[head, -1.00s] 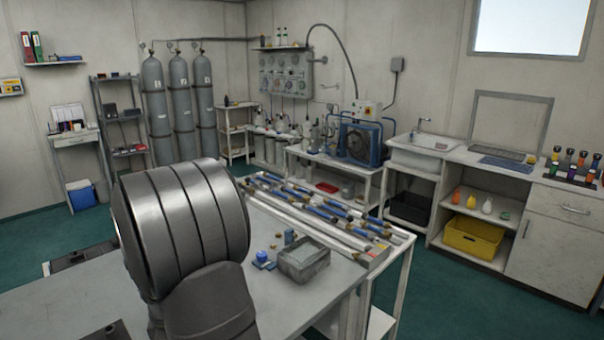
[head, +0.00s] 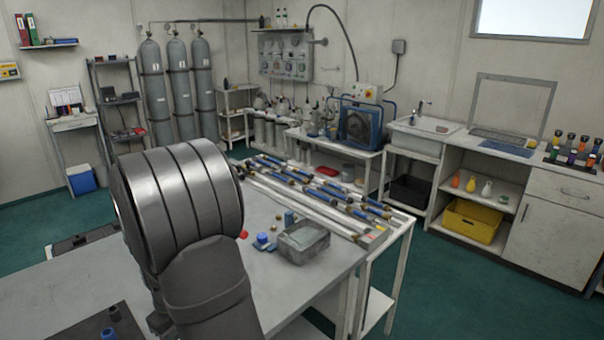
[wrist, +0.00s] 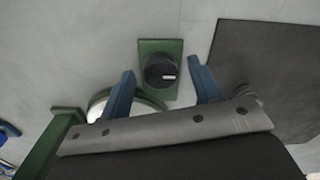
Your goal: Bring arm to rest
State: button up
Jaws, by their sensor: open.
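My gripper (wrist: 165,88) shows in the wrist view with its two blue fingers spread apart and nothing between them. Beyond the fingertips is a black round knob (wrist: 161,71) with a white mark, on a green plate (wrist: 161,47). The knob lies in line with the gap between the fingers; I cannot tell how far away it is. In the head view my grey arm covers the left middle of the worktable, and the gripper itself is hidden.
The grey worktable (head: 60,292) carries a grey bin (head: 303,243), a blue part (head: 263,241) and a rack of blue-and-silver tubes (head: 310,205). A dark mat (wrist: 268,75) and a green post (wrist: 55,140) flank the gripper. Gas cylinders (head: 180,85) stand at the back wall.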

jog(key=m, duration=0.3)
jog(key=shift+m, duration=2.6)
